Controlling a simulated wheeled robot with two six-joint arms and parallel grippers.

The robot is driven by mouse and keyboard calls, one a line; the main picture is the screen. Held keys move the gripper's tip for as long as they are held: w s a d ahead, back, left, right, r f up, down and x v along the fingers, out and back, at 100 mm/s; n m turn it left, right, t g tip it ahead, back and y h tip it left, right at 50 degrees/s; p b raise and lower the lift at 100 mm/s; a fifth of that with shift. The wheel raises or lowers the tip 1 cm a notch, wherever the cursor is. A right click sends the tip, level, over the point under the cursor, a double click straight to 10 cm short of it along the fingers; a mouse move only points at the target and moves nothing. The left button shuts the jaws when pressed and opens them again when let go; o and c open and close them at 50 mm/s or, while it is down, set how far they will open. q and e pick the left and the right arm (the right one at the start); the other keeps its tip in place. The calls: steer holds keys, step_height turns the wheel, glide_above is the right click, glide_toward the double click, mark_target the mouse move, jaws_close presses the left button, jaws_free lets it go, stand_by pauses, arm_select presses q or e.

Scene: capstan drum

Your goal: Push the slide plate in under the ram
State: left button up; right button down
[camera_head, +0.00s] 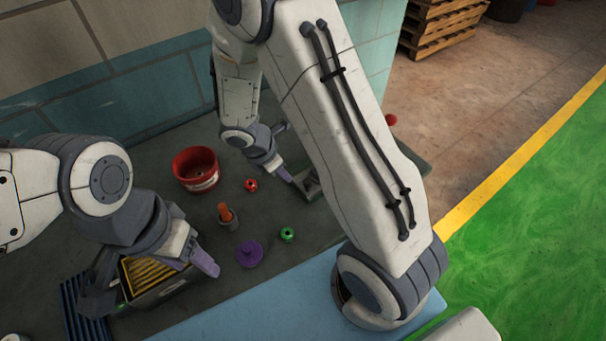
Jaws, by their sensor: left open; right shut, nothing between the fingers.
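My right gripper (286,174) is shut and empty. Its fingertips are at the left end of a small grey metal part (308,186), which may belong to the slide plate or its guide; I cannot tell whether they touch it. My large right arm link hides what lies right of that part, and I cannot make out the ram. A red knob (391,120) shows just beyond the link. My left gripper (150,283) is open at the lower left, its fingers apart over a dark box with yellow slats (150,268).
On the dark bench stand a red bowl (196,168), an orange-topped peg in a grey cup (227,217), a purple lidded piece (249,254), a red piece (251,185) and a green piece (287,234). A blue mat (265,312) lies in front. A tiled wall (130,95) stands behind.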

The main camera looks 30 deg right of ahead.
mark_target(303, 174)
steer(key=x, duration=0.5)
steer(key=shift+d+f+b, duration=0.2)
steer(key=shift+f+b, duration=0.1)
steer(key=shift+b, duration=0.1)
steer(key=shift+w+d+r+p, duration=0.15)
steer(key=shift+d+p, duration=0.1)
steer(key=shift+d, duration=0.35)
steer(key=shift+d+r+p, duration=0.15)
steer(key=shift+d+p, duration=0.05)
steer(key=shift+d, duration=0.4)
steer(key=shift+w+d+f, duration=0.1)
steer(key=shift+d, duration=0.5)
steer(key=shift+w, duration=0.1)
